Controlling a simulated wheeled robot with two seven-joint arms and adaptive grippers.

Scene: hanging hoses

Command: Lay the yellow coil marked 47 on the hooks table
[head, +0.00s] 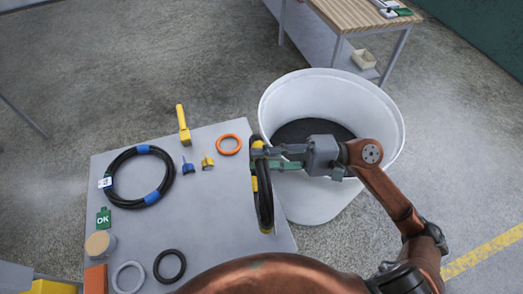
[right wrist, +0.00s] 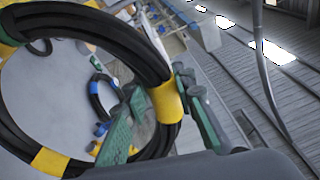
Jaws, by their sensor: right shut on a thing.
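My right gripper (head: 272,158) is shut on a black coil with yellow bands (head: 264,200). In the head view the coil shows nearly edge-on, hanging at the right edge of the grey table (head: 215,205). In the right wrist view the coil (right wrist: 118,32) is a large ring, and the green-padded fingers (right wrist: 160,108) close around it at a yellow band. No number can be read on it. A second black coil with blue bands (head: 120,199) and a white tag lies flat on the left of the table. My left gripper is not in view.
The table also holds a yellow-handled tool (head: 183,124), an orange ring (head: 229,144), small blue and yellow parts, a green OK card (head: 103,217), a black ring (head: 169,266) and a pale ring (head: 129,277). A white bin (head: 385,135) stands to the right. Mid-table is clear.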

